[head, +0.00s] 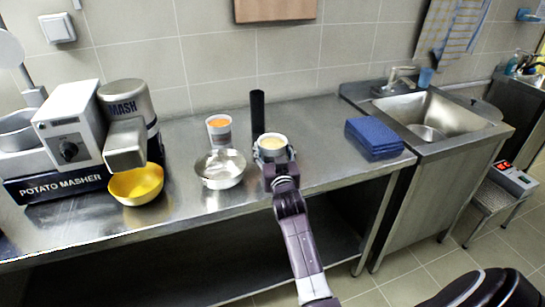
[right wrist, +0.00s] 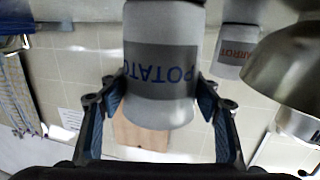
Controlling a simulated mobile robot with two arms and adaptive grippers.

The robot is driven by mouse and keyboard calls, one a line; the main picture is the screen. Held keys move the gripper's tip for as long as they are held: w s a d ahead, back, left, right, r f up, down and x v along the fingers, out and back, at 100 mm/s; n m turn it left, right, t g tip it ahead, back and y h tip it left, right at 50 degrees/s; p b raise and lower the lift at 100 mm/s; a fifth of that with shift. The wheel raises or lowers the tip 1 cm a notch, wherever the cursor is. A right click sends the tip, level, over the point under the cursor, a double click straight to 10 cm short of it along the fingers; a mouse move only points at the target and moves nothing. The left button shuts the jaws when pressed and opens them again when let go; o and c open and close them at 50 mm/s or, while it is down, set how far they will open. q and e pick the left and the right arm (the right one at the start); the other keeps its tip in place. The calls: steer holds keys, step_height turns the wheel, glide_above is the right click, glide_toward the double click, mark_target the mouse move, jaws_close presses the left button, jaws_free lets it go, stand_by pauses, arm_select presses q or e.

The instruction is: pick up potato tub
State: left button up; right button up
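The potato tub (head: 272,142) is a pale round tub with cream-coloured contents, at the front middle of the steel counter. My right gripper (head: 274,160) is at it from the front, with its fingers on either side. In the right wrist view the tub (right wrist: 162,60) shows upside down, with a dark band and blue POTATO lettering. There my right gripper (right wrist: 160,100) has one finger close along each side of the tub; I cannot tell whether they press on it. Whether the tub touches the counter is hidden. My left gripper is not in view.
The carrot tub (head: 218,130) and a metal bowl (head: 220,170) stand left of the potato tub. A black cylinder (head: 257,112) stands behind it. Blue cloths (head: 374,138) lie to the right, before the sink (head: 435,115). The potato masher (head: 70,140) and yellow bowl (head: 136,185) are at left.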

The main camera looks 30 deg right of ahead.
steer(key=c, duration=0.8)
steer(key=shift+r, duration=0.1)
steer(key=shift+c, duration=0.5)
steer(key=shift+r, duration=0.1)
step_height(320, 180, up, 20)
steer(key=shift+f, duration=0.2)
